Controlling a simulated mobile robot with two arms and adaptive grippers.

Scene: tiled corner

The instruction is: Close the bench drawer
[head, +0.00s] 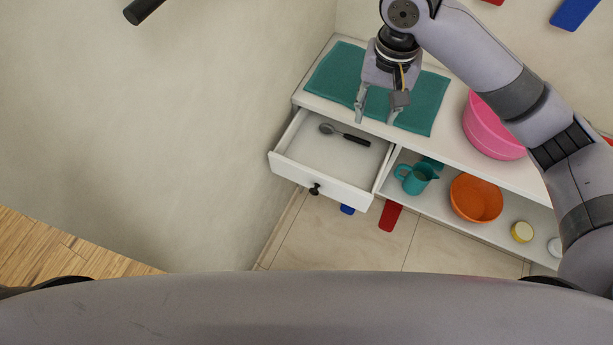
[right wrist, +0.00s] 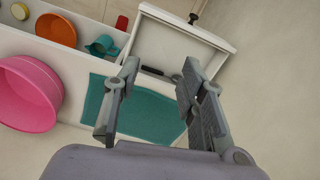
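The white bench drawer (head: 325,189) is pulled open at the left end of the white bench (head: 455,167). Its front panel carries a small dark round knob (head: 315,189). A dark spoon-like utensil (head: 345,134) lies inside. My right gripper (head: 377,117) is open and empty, above the teal mat at the bench's front edge, just behind the drawer. In the right wrist view the drawer (right wrist: 180,48) lies beyond the two spread fingers, with its knob (right wrist: 193,18) at the far side. My left gripper is not in view.
A teal mat (head: 337,73) and a pink tub (head: 489,130) are on the bench top. The shelf below holds a teal pitcher (head: 416,178), an orange bowl (head: 475,198) and small jars. A wall stands left of the drawer. Tiled floor (head: 335,237) lies in front.

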